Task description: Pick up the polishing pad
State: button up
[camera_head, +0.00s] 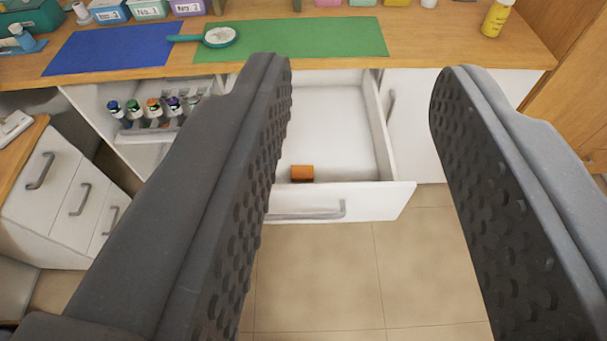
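My gripper (362,72) is open, with its two dark, dimpled fingers wide apart and nothing between them. Beyond and below them is an open white drawer (345,118). A small orange block (302,173) lies in it, against the inside of the front panel; it may be the polishing pad, but I cannot tell for sure. The left finger passes close to the block in the picture and hides the left part of the drawer. The drawer's grey handle (310,211) shows on its front.
The wooden counter (440,40) above bears a blue mat (105,48), a green mat (310,38), a teal round-headed tool (219,37), several boxes and a yellow bottle (496,18). A rack of small bottles (155,110) is left. The tiled floor (330,270) in front is clear.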

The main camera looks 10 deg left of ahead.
aim_at(300, 173)
jog(key=u, duration=0.05)
jog(key=k, duration=1.15)
jog(key=z, duration=0.95)
jog(key=i, duration=2.6)
jog(key=u, duration=1)
jog(key=i, duration=0.35)
jog(key=u, duration=0.3)
